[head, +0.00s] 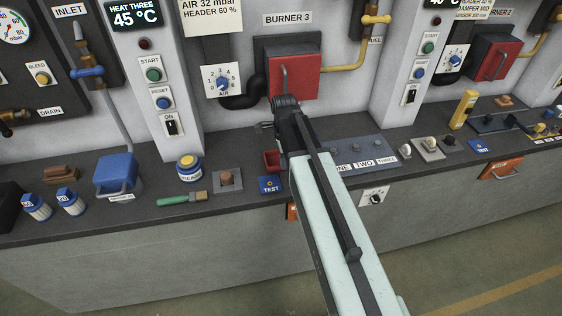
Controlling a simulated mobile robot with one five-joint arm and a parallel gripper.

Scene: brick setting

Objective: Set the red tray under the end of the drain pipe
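A small red open container (271,162), which looks like the red tray, stands on the dark counter just left of my arm. The drain pipe (14,116) is a brass pipe at the far left on the wall panel, beside the DRAIN label; its end (5,131) points down near the picture's left edge. My gripper (284,101) is in front of the lower left part of the red Burner 3 door, above and behind the red container in the picture. It appears apart from the container. Its fingers are dark and small, and I cannot tell whether they are open.
A black block (8,207), blue-capped jars (54,204), brown blocks (60,174) and a blue box (116,174) crowd the left counter.

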